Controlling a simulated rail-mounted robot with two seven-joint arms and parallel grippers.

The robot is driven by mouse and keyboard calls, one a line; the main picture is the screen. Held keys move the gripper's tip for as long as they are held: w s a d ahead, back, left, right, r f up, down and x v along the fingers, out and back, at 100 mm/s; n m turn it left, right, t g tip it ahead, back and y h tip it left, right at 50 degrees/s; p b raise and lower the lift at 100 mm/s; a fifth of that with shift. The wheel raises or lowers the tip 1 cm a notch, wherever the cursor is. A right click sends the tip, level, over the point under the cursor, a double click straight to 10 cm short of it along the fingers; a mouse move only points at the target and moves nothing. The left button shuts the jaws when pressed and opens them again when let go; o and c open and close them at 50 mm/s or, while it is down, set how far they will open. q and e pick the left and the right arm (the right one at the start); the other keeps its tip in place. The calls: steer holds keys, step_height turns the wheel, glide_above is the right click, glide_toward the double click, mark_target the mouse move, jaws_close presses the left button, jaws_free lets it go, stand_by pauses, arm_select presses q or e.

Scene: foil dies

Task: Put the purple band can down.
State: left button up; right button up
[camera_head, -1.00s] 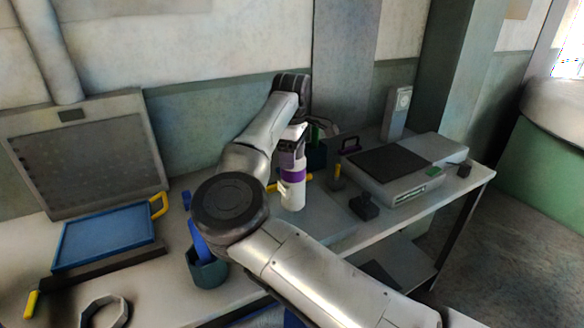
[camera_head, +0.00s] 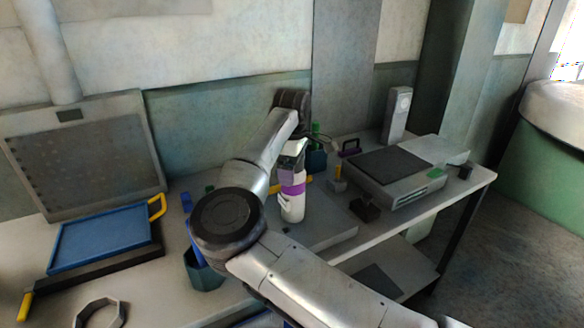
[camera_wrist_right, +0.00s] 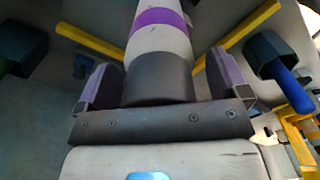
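The purple band can (camera_head: 293,207) is white with a purple band and stands upright, its base at the grey plate on the bench. I cannot tell whether the base fully touches. My right gripper (camera_head: 292,152) is above it, pointing down around its upper part. In the right wrist view, the can (camera_wrist_right: 158,42) shows a dark end between the fingers of my right gripper (camera_wrist_right: 162,80). The fingers look slightly apart from it, with a gap most visible on the right side. My left gripper is not in view.
The grey plate (camera_head: 325,232) has free room at the front right. A dark teal cup (camera_head: 205,275) with a blue handle stands left. Another dark cup (camera_head: 316,160) is behind the can. A small black block (camera_head: 364,208) and a grey device (camera_head: 400,185) are right.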

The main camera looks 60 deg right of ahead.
steer(key=shift+r, duration=0.1)
step_height(320, 180, up, 11)
steer(key=p, duration=0.4)
steer(key=shift+r, duration=0.6)
steer(key=shift+c, duration=0.4)
